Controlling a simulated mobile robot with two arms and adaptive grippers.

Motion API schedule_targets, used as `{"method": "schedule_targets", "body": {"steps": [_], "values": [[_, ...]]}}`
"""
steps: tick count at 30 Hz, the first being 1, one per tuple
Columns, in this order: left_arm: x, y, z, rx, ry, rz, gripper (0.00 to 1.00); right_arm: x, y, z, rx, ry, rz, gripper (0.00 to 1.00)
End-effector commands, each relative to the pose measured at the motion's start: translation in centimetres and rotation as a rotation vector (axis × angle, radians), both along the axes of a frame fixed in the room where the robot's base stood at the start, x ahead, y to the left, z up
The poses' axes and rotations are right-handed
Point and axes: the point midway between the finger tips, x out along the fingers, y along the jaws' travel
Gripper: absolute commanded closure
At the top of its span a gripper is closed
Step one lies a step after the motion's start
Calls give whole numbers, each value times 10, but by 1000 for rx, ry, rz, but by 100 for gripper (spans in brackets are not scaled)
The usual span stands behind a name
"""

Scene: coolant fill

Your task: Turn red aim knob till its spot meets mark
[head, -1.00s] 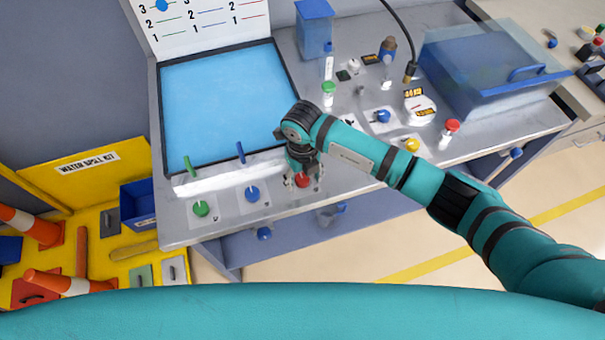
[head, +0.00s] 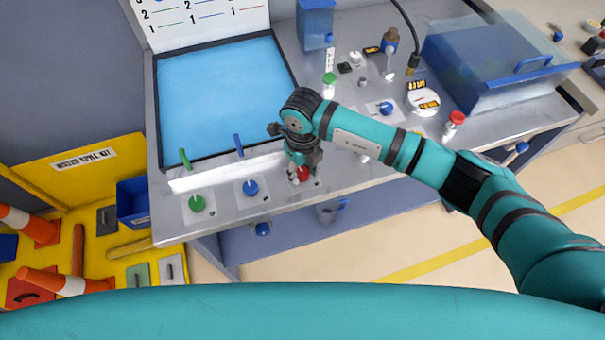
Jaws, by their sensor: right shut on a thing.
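The red aim knob (head: 304,173) sits on the front strip of the bench, to the right of the green knob (head: 196,203) and the blue knob (head: 250,188). My right gripper (head: 302,177) points down over the red knob and is shut on it. The gripper body and fingers cover part of the knob, so I cannot make out its spot or the mark. My left gripper is not in view.
A blue panel (head: 225,95) with a dark frame lies behind the knobs, with a green peg (head: 185,158) and a blue peg (head: 239,145) at its front edge. A blue clear-lidded bin (head: 490,70) stands at right. A yellow spill-kit station (head: 95,165) is at left.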

Motion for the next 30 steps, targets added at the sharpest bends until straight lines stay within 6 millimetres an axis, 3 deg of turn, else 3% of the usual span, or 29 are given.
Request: {"method": "schedule_targets", "body": {"steps": [1,4,16,17,21,30], "values": [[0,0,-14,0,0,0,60,2,0,-6,1,-8,43,96],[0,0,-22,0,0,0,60,2,0,-4,1,-7,110,96],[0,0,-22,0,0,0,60,1,0,1,2,-3,152,96],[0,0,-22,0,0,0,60,1,0,1,2,-3,151,62],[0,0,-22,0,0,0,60,1,0,1,1,-2,151,43],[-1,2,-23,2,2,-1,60,1,0,1,1,-2,150,41]]}}
